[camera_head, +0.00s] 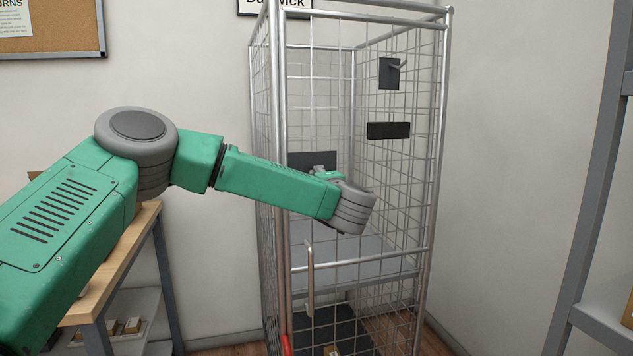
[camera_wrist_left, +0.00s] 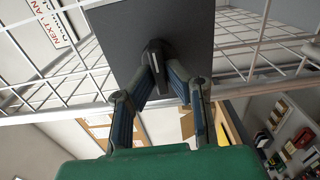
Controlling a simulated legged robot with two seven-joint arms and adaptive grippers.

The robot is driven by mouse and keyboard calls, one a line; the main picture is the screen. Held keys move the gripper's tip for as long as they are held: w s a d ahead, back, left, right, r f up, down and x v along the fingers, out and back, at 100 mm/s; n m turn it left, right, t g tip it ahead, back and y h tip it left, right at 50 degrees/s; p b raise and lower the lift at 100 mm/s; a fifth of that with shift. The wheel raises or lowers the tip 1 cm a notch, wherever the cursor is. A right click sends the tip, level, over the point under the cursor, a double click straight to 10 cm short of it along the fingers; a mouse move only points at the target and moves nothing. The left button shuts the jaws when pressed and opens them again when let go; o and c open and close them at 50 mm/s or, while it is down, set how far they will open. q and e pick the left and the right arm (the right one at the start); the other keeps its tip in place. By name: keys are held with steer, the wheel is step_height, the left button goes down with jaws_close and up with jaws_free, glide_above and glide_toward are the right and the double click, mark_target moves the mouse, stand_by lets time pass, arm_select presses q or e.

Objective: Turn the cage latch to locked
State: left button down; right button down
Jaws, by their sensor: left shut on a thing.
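The cage (camera_head: 448,75) is a tall metal frame with wire mesh. A dark plate (camera_head: 300,157) shows behind my left wrist in the head view. In the left wrist view, a dark grey plate (camera_wrist_left: 150,22) sits against the white mesh and carries a small dark latch handle (camera_wrist_left: 157,47). My left gripper (camera_wrist_left: 157,68) is shut on this handle, with both fingers closing in from either side. In the head view my wrist hides the fingers and handle. I cannot tell whether the latch is locked. My right gripper is not in view.
A second dark plate with a small lever (camera_head: 389,73) and a dark strip (camera_head: 388,130) are higher on the cage. A vertical pull bar (camera_head: 310,280) is low on the front. A wooden-topped bench (camera_head: 120,255) stands left and a grey rack (camera_head: 592,190) right.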

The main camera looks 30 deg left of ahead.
arm_select(q)
steer(key=c, duration=1.6)
jaws_free()
steer(key=shift+w, duration=0.1)
steer(key=shift+w+f, duration=0.2)
steer(key=shift+s+a+r, duration=0.1)
steer(key=shift+s, duration=0.1)
steer(key=v, duration=1.1)
steer(key=shift+s+d, duration=0.15)
steer(key=shift+d, duration=0.2)
steer(key=shift+f, duration=0.25)
